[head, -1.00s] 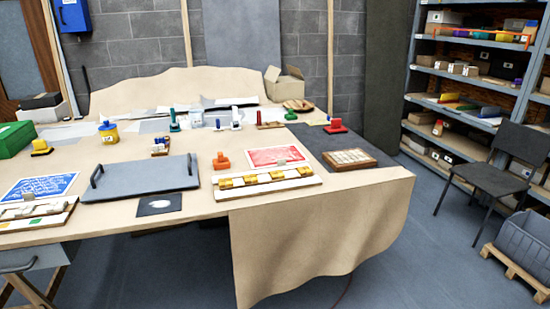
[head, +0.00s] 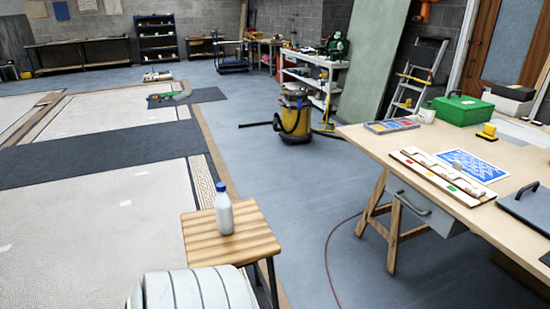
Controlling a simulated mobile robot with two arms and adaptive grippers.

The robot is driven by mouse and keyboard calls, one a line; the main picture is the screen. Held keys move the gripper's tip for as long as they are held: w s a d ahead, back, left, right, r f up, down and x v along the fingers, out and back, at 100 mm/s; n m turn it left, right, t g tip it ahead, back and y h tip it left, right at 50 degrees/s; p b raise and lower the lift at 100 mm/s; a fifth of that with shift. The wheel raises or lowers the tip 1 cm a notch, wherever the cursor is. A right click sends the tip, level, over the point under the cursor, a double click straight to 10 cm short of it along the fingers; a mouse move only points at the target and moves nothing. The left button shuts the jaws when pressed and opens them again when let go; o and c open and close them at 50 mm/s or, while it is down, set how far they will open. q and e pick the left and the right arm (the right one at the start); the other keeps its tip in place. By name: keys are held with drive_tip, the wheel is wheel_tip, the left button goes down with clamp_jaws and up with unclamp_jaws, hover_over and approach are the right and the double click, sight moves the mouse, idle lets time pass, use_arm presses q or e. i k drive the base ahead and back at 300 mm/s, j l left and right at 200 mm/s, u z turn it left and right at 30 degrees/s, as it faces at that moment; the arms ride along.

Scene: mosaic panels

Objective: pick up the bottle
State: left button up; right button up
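A white bottle with a blue cap (head: 224,211) stands upright on a small striped wooden stool (head: 250,238) in the lower middle of the head view. It is near the middle of the stool top, with nothing touching it. Neither of my grippers shows in the head view.
A pale padded rounded object (head: 195,290) is in front of the stool. A workbench (head: 410,150) with a green case (head: 462,110) stands at right. Floor between stool and bench is mostly clear.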

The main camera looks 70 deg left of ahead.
sight(222, 204)
drive_tip(key=u, duration=2.5)
